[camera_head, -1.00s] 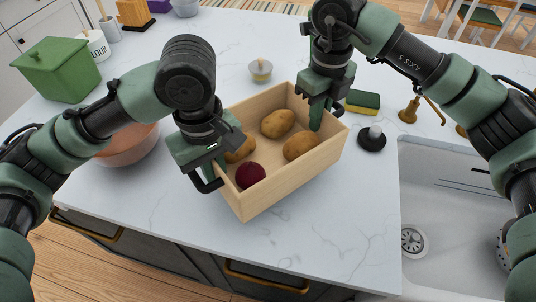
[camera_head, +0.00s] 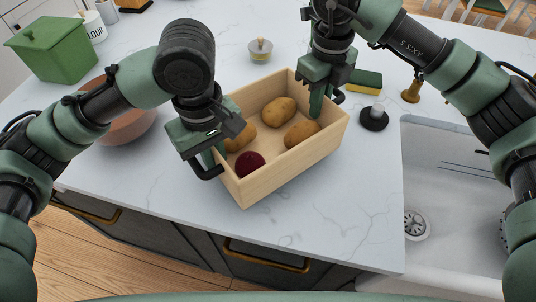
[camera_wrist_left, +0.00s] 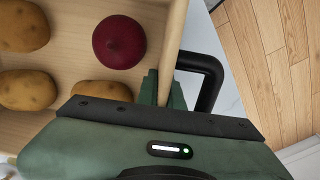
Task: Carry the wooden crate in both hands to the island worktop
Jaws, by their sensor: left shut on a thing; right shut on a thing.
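The wooden crate (camera_head: 297,167) is over the white marble-look island worktop (camera_head: 330,215), near its front edge; I cannot tell whether it touches the top. It holds several potatoes (camera_head: 279,111) and a dark red beet (camera_head: 250,164). My left gripper (camera_head: 217,158) is shut on the crate's left end wall; the left wrist view shows its fingers (camera_wrist_left: 165,88) around that wall, close to the beet (camera_wrist_left: 119,42). My right gripper (camera_head: 319,101) is shut on the far right end wall of the crate, its fingertips partly hidden by the wall.
A terracotta bowl (camera_head: 122,122) stands left of the crate, partly behind my left arm. A green canister (camera_head: 55,50) is at the far left. A sponge (camera_head: 365,79), a black-based stopper (camera_head: 374,117) and the sink (camera_head: 455,190) are to the right. Worktop in front is clear.

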